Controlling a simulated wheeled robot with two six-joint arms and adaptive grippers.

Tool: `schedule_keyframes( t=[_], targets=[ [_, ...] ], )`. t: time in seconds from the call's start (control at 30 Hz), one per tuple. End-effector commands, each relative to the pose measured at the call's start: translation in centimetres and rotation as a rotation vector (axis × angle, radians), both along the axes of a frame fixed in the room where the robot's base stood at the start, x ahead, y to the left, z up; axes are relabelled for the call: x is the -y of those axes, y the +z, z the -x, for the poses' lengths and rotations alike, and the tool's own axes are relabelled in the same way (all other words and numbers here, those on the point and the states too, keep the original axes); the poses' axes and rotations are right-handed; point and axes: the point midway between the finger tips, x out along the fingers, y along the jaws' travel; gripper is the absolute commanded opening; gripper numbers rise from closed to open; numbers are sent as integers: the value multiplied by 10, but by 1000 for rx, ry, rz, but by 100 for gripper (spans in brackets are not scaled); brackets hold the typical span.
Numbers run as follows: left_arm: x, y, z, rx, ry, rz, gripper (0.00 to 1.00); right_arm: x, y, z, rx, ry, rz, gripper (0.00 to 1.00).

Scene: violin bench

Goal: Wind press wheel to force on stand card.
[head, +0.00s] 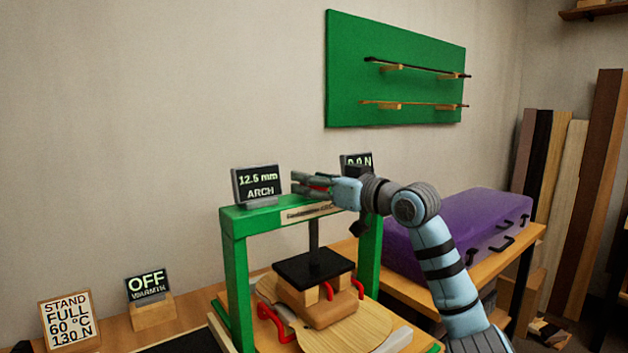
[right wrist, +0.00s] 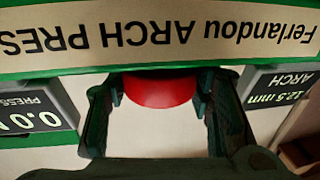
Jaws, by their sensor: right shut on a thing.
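The green arch press (head: 238,270) stands on the bench with a black pressing plate (head: 313,267) over wooden blocks and a violin plate. My right gripper (head: 308,185) is at the press's top beam, shut on the red press wheel (right wrist: 160,90), which sits between its fingers in the right wrist view. In the head view the fingers mostly hide the wheel. The stand card (head: 66,320) at lower left reads STAND, FULL, 60 °C, 130 N. The press display (right wrist: 38,112) reads 0.0 N; part of it shows in the head view (head: 356,162). My left gripper is not in view.
The arch display (head: 257,185) reads 12.5 mm, beside my right gripper. A warmth display (head: 147,285) reads OFF. Red clamps (head: 270,322) hold the work. A purple case (head: 460,225) lies right of the press. A green wall panel (head: 395,75) hangs behind.

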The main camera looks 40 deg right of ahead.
Motion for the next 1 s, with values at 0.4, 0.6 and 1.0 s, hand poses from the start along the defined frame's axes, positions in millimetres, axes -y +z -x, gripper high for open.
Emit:
schedule_keyframes(
  t=[0.4,0.6,1.0],
  targets=[
    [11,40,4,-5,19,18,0,-2,6,0,-1,-244,0,20],
    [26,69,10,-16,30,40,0,-3,7,-1,-3,-429,-5,20],
    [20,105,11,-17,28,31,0,-3,2,-1,-3,-767,-5,20]
  ],
)
